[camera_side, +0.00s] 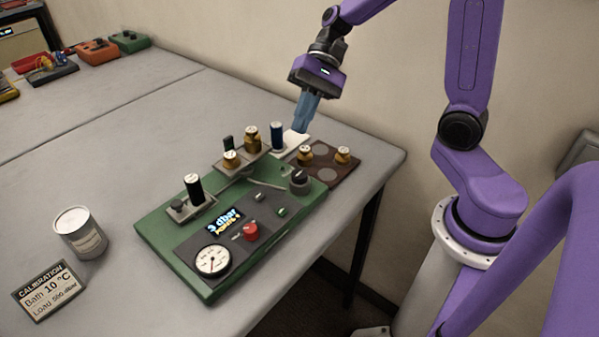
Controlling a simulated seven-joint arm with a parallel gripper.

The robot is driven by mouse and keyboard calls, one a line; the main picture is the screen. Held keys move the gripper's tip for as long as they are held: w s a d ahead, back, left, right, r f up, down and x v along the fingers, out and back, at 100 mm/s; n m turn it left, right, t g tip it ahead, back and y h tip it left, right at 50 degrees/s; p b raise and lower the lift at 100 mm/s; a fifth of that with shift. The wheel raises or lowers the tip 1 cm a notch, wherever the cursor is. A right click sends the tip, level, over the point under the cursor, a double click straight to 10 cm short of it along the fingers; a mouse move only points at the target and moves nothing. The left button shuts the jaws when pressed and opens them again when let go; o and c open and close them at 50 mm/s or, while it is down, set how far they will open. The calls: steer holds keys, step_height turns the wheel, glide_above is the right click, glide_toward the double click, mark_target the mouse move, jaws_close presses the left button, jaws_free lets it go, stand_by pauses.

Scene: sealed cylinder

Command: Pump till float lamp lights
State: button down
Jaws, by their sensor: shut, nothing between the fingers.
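The green calibrator base (168,258) stands on the table with a display (224,223) that appears to read "3 dbar" above a smaller yellow line. A round white gauge (212,261) and a red knob (251,231) are on its dark panel. A small green lamp or button (282,211) is on the panel; I cannot tell if it is lit. A black upright handle (193,188) stands on the left, and a dark knob (299,181) on the right. My gripper (300,127) is shut and empty, above the back right near a blue-black cylinder (277,137), apart from the handle.
Brass weights (251,138) stand on a raised block; others sit on a brown tray (326,181) at right. A metal can (80,232) and a calibration card (48,291), reading bath 10 °C, are at left. Coloured boxes (96,51) sit far back. The left table is mostly clear.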

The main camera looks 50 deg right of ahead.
stand_by(0.3)
glide_toward(298, 176)
steer(key=shift+s+a+f, duration=0.2)
steer(key=shift+a+f, duration=0.2)
steer(key=shift+a, duration=0.45)
steer(key=shift+s+a+f, duration=0.2)
steer(key=shift+a+f, duration=0.25)
steer(key=shift+a, duration=0.4)
steer(key=shift+s+a+f, duration=0.25)
steer(key=shift+a+f, duration=0.15)
steer(key=shift+a, duration=0.45)
steer(key=shift+f, duration=0.4)
steer(key=shift+f, duration=0.9)
stand_by(1.2)
steer(key=shift+r, duration=1.35)
steer(key=shift+r, duration=2.5)
